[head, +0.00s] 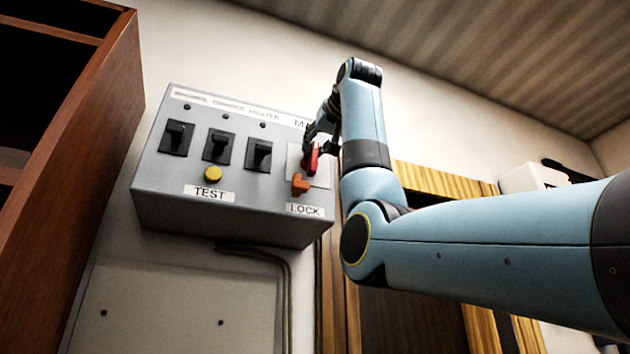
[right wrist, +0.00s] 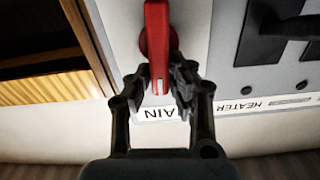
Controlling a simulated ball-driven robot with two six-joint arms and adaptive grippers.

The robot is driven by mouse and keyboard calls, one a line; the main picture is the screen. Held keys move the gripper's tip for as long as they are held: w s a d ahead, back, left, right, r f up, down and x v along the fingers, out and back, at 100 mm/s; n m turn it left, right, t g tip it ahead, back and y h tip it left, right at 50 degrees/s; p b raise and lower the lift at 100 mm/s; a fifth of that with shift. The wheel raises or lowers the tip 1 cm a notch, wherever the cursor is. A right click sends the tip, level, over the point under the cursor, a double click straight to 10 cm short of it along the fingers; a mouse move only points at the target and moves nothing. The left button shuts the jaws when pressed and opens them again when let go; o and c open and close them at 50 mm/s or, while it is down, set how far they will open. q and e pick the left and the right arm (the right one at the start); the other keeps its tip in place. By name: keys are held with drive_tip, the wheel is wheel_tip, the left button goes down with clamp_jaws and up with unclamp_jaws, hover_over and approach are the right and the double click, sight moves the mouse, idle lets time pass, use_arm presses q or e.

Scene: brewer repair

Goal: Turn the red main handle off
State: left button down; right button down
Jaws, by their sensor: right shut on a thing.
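The red main handle (head: 312,158) is on the right side of the grey breaker box (head: 175,213), above an orange-red lock piece (head: 300,184) and the LOCK label. In the right wrist view the red handle (right wrist: 157,45) lies between the fingers of my right gripper (right wrist: 160,85), which is shut on its end near the MAIN label (right wrist: 160,113). In the head view my right gripper (head: 315,140) is partly hidden by its own wrist. My left gripper is not in view.
Several black switches, one of them (head: 177,138), and a yellow TEST button (head: 213,173) sit left of the handle. A wooden cabinet (head: 110,90) stands at the left. A cable (head: 285,275) runs below the box.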

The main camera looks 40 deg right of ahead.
drive_tip(key=m+b, duration=0.1)
drive_tip(key=m, duration=0.3)
drive_tip(key=d+f+m+b, duration=0.1)
drive_tip(key=m+b, duration=0.1)
drive_tip(key=m, duration=0.2)
drive_tip(key=d+f+m+b, duration=0.1)
drive_tip(key=m+b, duration=0.1)
drive_tip(key=m, duration=0.3)
drive_tip(key=shift+s+d, duration=0.15)
drive_tip(key=shift+s, duration=0.15)
drive_tip(key=shift+f+m+b, duration=0.2)
drive_tip(key=shift+m+b, duration=0.15)
drive_tip(key=shift+m, duration=0.7)
drive_tip(key=shift+f+m+b, duration=0.15)
drive_tip(key=shift+m+b, duration=0.2)
drive_tip(key=shift+m, duration=0.7)
drive_tip(key=shift+f, duration=0.1)
drive_tip(key=c, duration=1.3)
unclamp_jaws()
drive_tip(key=shift+d, duration=0.1)
drive_tip(key=shift+o, duration=0.3)
drive_tip(key=shift+s, duration=0.1)
